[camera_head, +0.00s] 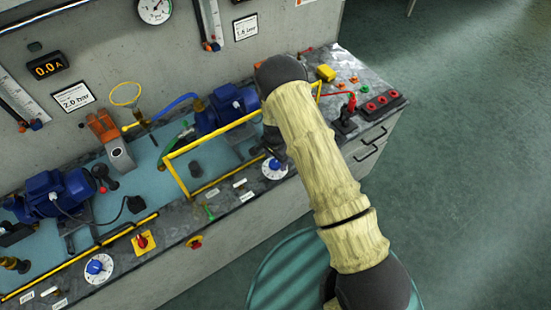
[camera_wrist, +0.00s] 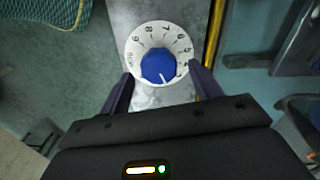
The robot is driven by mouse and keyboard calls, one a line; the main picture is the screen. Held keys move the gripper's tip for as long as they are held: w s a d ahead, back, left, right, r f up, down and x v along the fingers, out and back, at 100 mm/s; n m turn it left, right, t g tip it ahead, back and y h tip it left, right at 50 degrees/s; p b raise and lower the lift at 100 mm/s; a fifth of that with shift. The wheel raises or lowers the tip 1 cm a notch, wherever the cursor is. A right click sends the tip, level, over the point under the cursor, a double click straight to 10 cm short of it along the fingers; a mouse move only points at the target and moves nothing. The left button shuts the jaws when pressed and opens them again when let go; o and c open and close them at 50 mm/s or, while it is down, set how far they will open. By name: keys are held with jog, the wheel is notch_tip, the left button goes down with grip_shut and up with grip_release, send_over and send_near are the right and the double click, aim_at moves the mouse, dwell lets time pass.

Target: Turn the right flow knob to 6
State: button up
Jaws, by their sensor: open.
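The right flow knob (camera_wrist: 158,68) is blue and sits on a round white numbered dial (camera_wrist: 141,42). Its white pointer mark faces the lower edge of the dial, away from the 6 at upper right; the number it points at is not readable. My gripper (camera_wrist: 161,72) is open, with one dark finger on each side of the knob and a visible gap to it. In the head view the right knob (camera_head: 274,165) stands at the bench's front edge, just below the end of my arm, which mostly hides my gripper there.
A left flow knob (camera_head: 97,267) sits further along the front edge. A yellow frame (camera_head: 175,172) and blue pump (camera_head: 226,108) stand behind the right knob. A red lever (camera_head: 348,110) and red-button box (camera_head: 380,103) are to the right.

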jog(key=shift+f, duration=0.45)
jog(key=shift+c, duration=0.2)
jog(key=c, duration=0.9)
jog(key=shift+c, duration=0.2)
